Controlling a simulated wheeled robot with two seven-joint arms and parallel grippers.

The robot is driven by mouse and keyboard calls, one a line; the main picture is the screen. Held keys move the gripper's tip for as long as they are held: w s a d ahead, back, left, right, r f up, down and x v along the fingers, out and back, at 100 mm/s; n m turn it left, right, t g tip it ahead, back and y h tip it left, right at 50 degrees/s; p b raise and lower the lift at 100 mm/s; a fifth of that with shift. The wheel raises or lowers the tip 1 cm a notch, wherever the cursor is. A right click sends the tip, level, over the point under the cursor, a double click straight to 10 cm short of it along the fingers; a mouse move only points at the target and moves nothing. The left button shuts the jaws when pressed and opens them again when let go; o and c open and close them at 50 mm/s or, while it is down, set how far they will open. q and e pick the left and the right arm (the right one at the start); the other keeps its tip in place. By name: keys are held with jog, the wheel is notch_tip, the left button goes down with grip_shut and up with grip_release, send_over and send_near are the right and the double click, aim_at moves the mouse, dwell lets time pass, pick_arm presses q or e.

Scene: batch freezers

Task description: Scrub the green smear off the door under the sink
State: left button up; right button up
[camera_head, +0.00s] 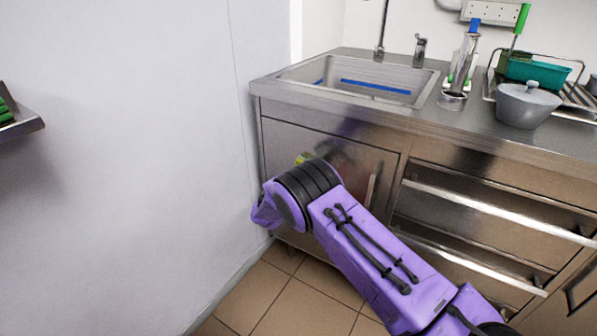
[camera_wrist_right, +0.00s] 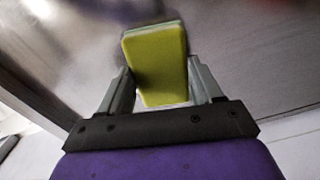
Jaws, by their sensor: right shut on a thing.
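The steel door (camera_head: 285,137) under the sink (camera_head: 345,82) is closed, with a vertical handle (camera_head: 372,186) at its right side. My right arm reaches across its lower part and hides much of it. In the wrist view, my right gripper (camera_wrist_right: 161,78) is shut on a yellow sponge (camera_wrist_right: 158,62) with a thin green layer at its far edge. The sponge is close to a steel surface; I cannot tell whether it touches. A small yellow-green patch (camera_head: 302,158) shows above my wrist in the head view; whether it is sponge or smear is unclear. My left gripper is out of view.
A white wall (camera_head: 140,140) stands close on the left. Drawers with long bar handles (camera_head: 500,212) lie right of the door. A grey lidded pot (camera_head: 528,105), a teal tub (camera_head: 537,72) and brushes stand on the counter. Tiled floor (camera_head: 290,295) is below.

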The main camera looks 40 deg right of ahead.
jog(key=shift+s+d+p, duration=1.4)
jog(key=shift+s+p, duration=1.3)
jog(key=shift+s, duration=0.65)
jog(key=w+a+b, duration=0.4)
jog(key=w+b, duration=0.6)
jog(key=shift+w+a, duration=0.15)
jog(key=shift+w, duration=0.15)
